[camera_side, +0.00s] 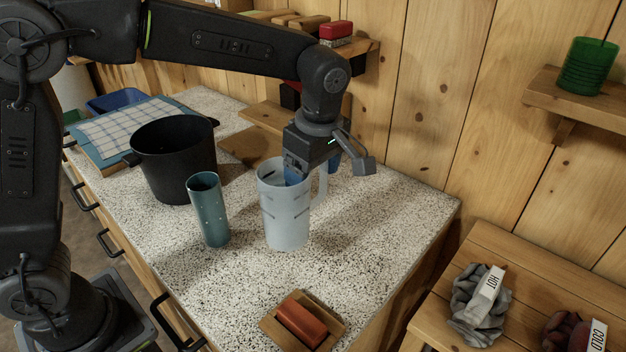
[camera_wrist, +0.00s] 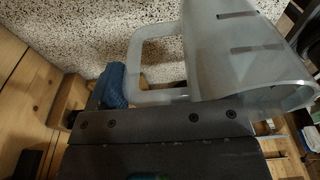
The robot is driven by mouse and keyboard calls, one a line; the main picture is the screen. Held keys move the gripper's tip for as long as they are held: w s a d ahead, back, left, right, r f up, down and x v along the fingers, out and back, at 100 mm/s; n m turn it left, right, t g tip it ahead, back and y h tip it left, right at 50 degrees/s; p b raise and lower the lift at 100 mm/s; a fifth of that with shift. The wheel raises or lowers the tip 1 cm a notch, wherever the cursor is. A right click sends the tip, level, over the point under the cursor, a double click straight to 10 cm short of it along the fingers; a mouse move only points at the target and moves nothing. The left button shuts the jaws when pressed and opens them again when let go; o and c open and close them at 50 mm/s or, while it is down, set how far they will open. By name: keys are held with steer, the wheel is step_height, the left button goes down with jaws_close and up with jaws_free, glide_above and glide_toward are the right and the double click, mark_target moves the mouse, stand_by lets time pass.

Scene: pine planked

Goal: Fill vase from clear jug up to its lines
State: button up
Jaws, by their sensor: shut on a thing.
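The clear jug (camera_side: 286,215) is a frosted, translucent pitcher with dark dash marks on its wall. It is upright at the middle of the speckled counter and seems to rest on it. Its handle (camera_wrist: 141,62) points toward the back right in the side view. My gripper (camera_side: 322,172) is shut on the handle, partly hidden behind the jug's rim. In the wrist view the jug (camera_wrist: 240,50) fills the upper right. The vase (camera_side: 209,215) is a slim teal cylinder with small pale marks, standing upright just left of the jug, apart from it. I cannot tell the liquid level in either.
A black pot (camera_side: 175,165) stands behind and left of the vase. A red block on a wooden holder (camera_side: 303,320) lies at the counter's front. A checked cloth (camera_side: 130,128) lies far left. The wood wall (camera_side: 420,100) is close behind my gripper. The counter's right is clear.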

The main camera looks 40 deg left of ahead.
steer(key=shift+r, duration=0.4)
steer(key=shift+w+a+n, duration=0.15)
steer(key=shift+a+n, duration=0.15)
steer(key=shift+a, duration=0.1)
steer(key=w+a+f+n, duration=0.1)
steer(key=a+f+n, duration=0.4)
steer(key=a+n, duration=0.3)
steer(key=a, duration=0.3)
steer(key=shift+w+g, duration=0.25)
steer(key=shift+g, duration=0.15)
steer(key=s+a+r+t+h, duration=0.4)
steer(key=r+t+h, duration=0.1)
steer(key=t+h, duration=0.1)
steer(key=shift+h, duration=0.3)
steer(key=shift+a+r, duration=0.1)
steer(key=shift+r, duration=0.05)
steer(key=shift+s+f+n+t+h, duration=0.1)
steer(key=shift+f+n+t+h, duration=0.25)
steer(key=shift+t+h, duration=0.45)
